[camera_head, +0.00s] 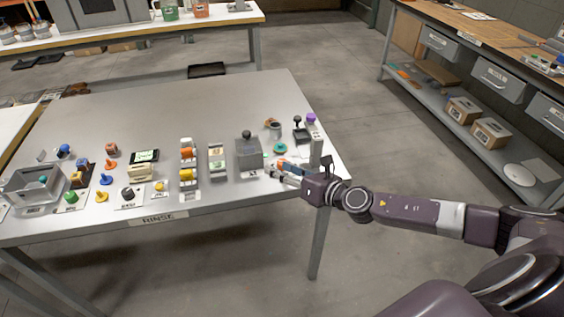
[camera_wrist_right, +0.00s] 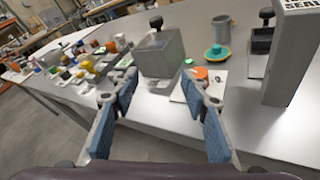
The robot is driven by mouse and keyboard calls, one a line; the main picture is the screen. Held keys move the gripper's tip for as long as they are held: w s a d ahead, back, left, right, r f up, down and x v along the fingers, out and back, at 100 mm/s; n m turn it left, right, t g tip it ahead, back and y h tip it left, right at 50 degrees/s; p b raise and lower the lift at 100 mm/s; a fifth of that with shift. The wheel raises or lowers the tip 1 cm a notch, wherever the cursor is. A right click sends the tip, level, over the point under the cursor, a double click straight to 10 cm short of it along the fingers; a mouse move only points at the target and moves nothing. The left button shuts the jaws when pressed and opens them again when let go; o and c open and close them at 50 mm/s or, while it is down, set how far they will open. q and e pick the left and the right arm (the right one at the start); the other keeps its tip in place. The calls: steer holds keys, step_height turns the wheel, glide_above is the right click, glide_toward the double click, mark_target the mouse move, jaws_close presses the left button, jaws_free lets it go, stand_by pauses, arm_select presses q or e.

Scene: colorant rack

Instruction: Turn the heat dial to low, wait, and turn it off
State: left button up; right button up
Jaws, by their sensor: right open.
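My right gripper (camera_head: 284,172) is over the right part of the grey bench, near its front edge. In the right wrist view its two blue-padded fingers (camera_wrist_right: 158,88) are spread, with nothing between them. A white plate (camera_wrist_right: 212,89) with an orange knob (camera_wrist_right: 201,73) and a small green light lies beyond the right finger, which partly covers it. A dark round knob (camera_head: 127,192) sits on a labelled white plate further left on the bench. The labels are too small to read, so I cannot tell which knob is the heat dial. My left gripper is not in view.
A grey box with a black knob (camera_head: 249,152) stands just left of my right gripper. A tall grey post (camera_wrist_right: 292,60) and a teal disc (camera_wrist_right: 217,54) are to the right. Several coloured pieces fill the bench's left. The back of the bench (camera_head: 200,100) is clear.

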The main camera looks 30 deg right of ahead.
mark_target(282, 161)
steer(key=d+n, duration=0.1)
steer(key=d, duration=0.1)
steer(key=d+n+g, duration=0.1)
steer(key=d+n, duration=0.1)
steer(key=d+f+n, duration=0.1)
steer(key=d, duration=0.1)
steer(key=shift+n+g, duration=0.3)
steer(key=shift+n, duration=0.1)
steer(key=shift+w+f, duration=0.1)
steer(key=shift+f, duration=0.05)
steer(key=shift+w+a+f, duration=0.1)
steer(key=shift+w+a, duration=0.1)
steer(key=shift+w, duration=0.1)
steer(key=x, duration=0.6)
steer(key=shift+w+a+f, duration=0.1)
steer(key=shift+w+f, duration=0.15)
steer(key=shift+w, duration=0.05)
